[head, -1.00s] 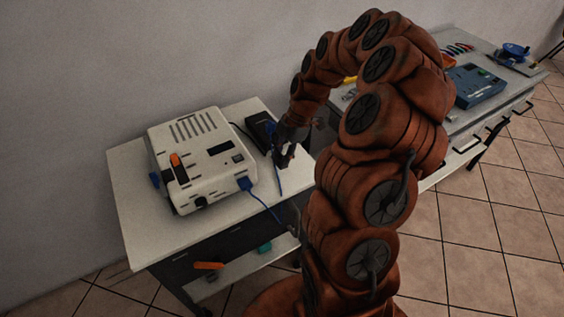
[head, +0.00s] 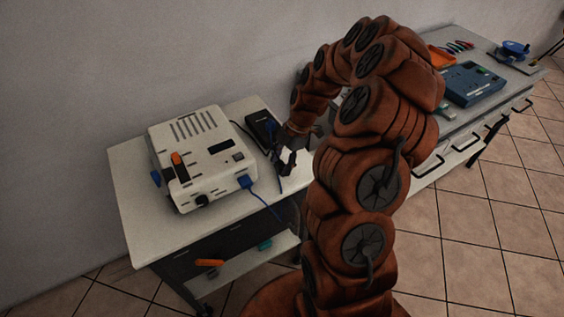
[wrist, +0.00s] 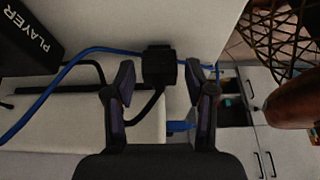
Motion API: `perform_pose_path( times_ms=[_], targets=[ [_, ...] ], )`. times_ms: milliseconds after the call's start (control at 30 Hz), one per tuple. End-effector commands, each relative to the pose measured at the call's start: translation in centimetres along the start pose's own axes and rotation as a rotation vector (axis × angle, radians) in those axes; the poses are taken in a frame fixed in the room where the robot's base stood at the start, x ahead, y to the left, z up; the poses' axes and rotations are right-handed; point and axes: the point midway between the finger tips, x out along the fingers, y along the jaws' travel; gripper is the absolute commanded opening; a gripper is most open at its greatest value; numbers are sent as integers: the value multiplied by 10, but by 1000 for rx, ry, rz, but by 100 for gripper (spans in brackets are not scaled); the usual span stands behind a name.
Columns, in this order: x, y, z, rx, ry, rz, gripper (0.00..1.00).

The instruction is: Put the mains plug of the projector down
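The mains plug is a black block (wrist: 158,65) with a black cable (wrist: 150,105) leading from it. In the wrist view it lies over the pale tabletop, just beyond and between my fingertips, with a gap to each finger. My gripper (wrist: 162,85) is open and empty. In the head view my gripper (head: 287,168) is low over the right side of the small table (head: 135,215), beside the white projector (head: 220,168). The plug cannot be made out clearly there. Whether it rests fully on the table is hard to tell.
A black box marked PLAYER (wrist: 25,35) stands close by; it also shows behind my gripper in the head view (head: 260,124). A blue cable (wrist: 75,60) runs past the plug. A workbench with a blue device (head: 473,84) and tools stands at the right.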

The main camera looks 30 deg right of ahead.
Motion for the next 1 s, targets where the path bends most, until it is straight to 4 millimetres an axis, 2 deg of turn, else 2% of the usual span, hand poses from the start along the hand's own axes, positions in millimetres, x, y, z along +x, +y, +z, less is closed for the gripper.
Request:
perform_pose_path(
  times_ms=[467, 1000],
  targets=[
    [-6, 1, -1, 0, -1, 2, 60],
    [-98, 1, 0, -1, -2, 4, 60]
  ],
)
